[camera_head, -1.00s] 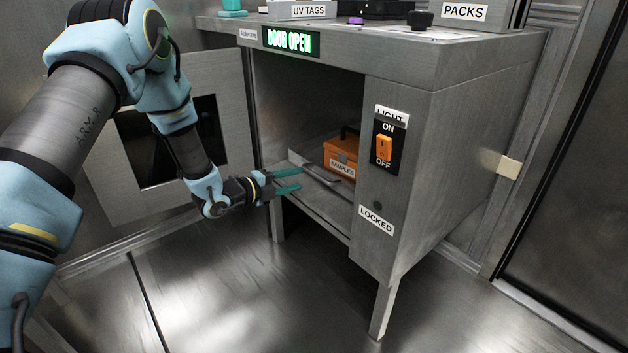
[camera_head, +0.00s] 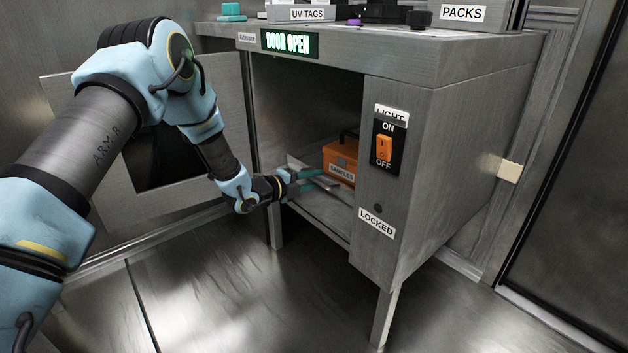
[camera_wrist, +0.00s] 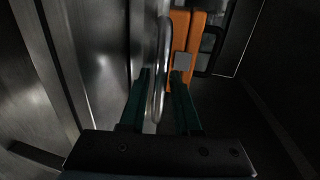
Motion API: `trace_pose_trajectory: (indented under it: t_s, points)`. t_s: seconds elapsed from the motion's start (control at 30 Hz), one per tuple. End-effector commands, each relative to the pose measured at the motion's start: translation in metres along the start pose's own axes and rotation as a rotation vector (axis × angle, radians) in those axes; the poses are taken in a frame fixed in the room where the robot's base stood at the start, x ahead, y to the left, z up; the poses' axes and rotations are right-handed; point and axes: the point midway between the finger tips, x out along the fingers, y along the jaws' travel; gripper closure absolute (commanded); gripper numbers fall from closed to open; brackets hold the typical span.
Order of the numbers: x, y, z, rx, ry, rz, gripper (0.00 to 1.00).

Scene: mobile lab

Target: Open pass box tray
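The pass box (camera_head: 470,130) has its chamber open at the front, with a sign reading "DOOR OPEN" (camera_head: 290,41). A grey tray (camera_head: 296,162) lies inside, and an orange box labelled "SAMPLES" (camera_head: 341,157) stands at it. My gripper (camera_head: 308,180) has its green fingers inside the opening at the tray's front. In the wrist view, the curved metal tray handle (camera_wrist: 163,60) runs between my two separated fingertips (camera_wrist: 161,85). The fingers are open on either side of the handle. The orange box (camera_wrist: 179,45) shows just beyond it. Part of the tray is hidden by my fingers.
The pass box door (camera_head: 95,175) stands swung open on the left, behind my arm. A light switch (camera_head: 384,148) and a "LOCKED" label (camera_head: 377,222) are on the front panel. Labelled containers, one marked "PACKS" (camera_head: 461,13), stand on top. The floor in front is clear.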

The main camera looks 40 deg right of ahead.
Motion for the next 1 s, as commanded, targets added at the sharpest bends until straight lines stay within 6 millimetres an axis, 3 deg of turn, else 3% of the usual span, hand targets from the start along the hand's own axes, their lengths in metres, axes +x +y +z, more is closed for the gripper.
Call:
trace_pose_trajectory:
  t_s: [0.03,0.27,1.0]
  points:
    - [-0.0001,-0.0001,0.0001,0.000,0.000,0.000,0.76]
    - [-0.0002,0.0000,0.0001,0.000,0.000,0.000,1.00]
    - [-0.0004,0.0004,0.0003,0.000,-0.001,0.001,1.00]
